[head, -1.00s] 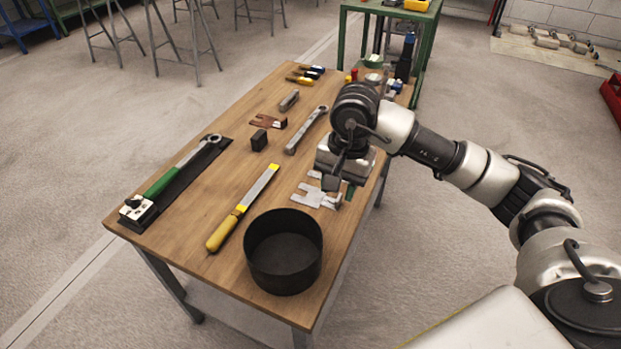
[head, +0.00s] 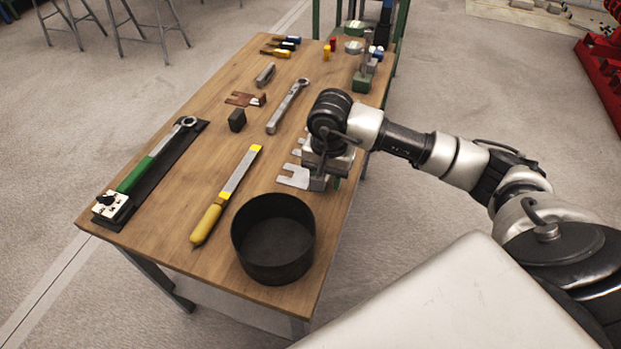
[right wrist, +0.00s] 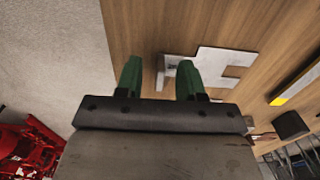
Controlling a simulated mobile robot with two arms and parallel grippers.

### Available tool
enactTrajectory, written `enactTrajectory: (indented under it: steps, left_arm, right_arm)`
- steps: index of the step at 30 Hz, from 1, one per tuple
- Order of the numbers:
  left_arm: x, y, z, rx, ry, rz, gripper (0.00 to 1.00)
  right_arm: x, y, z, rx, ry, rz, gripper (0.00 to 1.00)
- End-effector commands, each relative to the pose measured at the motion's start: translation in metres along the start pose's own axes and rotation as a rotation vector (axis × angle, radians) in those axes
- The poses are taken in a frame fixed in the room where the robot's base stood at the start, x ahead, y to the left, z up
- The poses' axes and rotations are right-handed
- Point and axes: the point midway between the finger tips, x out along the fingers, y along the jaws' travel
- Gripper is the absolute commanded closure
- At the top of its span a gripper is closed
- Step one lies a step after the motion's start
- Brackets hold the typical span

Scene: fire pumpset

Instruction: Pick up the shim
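Light grey slotted shims (head: 293,177) lie flat on the wooden table, behind the black round pan; my right gripper hides part of them. In the right wrist view a pale shim (right wrist: 232,62) lies under my right gripper (right wrist: 159,78). Its two green fingers are apart, with part of the shim showing between them. One finger overlaps the shim in the picture; whether it touches cannot be told. In the head view my right gripper (head: 318,182) is low over the shims. A brown slotted plate (head: 241,98) lies farther back. My left gripper is not in view.
The black pan (head: 273,240) stands close in front of my right gripper. A yellow-handled file (head: 227,193), a green-handled torque wrench (head: 150,171), a spanner (head: 287,106) and a dark block (head: 237,120) lie to the left. Small items crowd the table's far end.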

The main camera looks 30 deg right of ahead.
Motion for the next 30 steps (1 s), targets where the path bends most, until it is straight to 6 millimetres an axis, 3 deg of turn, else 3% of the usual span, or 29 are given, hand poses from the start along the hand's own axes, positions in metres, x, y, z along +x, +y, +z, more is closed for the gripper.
enactTrajectory:
  steps: [3, 10, 18, 30]
  left_arm:
    - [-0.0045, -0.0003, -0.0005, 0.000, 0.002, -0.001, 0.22]
    - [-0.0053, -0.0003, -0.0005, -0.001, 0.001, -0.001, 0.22]
    - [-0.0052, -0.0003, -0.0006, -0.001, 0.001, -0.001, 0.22]
    - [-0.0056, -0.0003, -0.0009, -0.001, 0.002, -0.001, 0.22]
  right_arm:
    - [0.0096, -0.0001, 0.0004, -0.001, -0.001, 0.000, 0.62]
    - [0.0100, -0.0002, 0.0002, -0.001, 0.000, 0.000, 0.62]
    - [0.0098, -0.0001, 0.0002, -0.001, 0.000, 0.000, 1.00]
    - [0.0067, -0.0003, 0.0000, -0.001, 0.001, -0.001, 1.00]
